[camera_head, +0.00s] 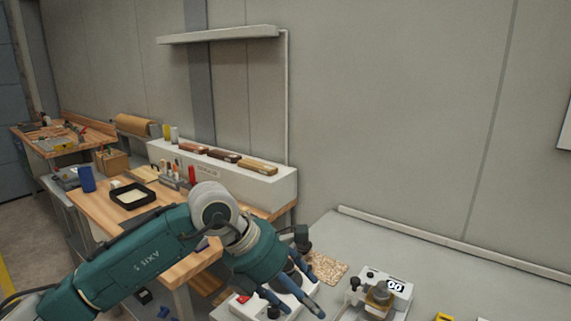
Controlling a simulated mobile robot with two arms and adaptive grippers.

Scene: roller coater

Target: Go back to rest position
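My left arm, dark teal, comes in from the left and reaches across the middle. My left gripper (302,311) points down and to the right at its end, over a white device (262,307) with a red part on the grey table. Its two bluish fingers stand apart, and I see nothing held between them. The gripper hides part of the white device. My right gripper is not in view.
A device with a round dial (395,287) and a speckled mat (327,267) are on the grey table (430,262). On the left, a wooden bench (98,208) holds a black tray (132,197) and a blue cup (86,179). A wall shelf (218,35) is above.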

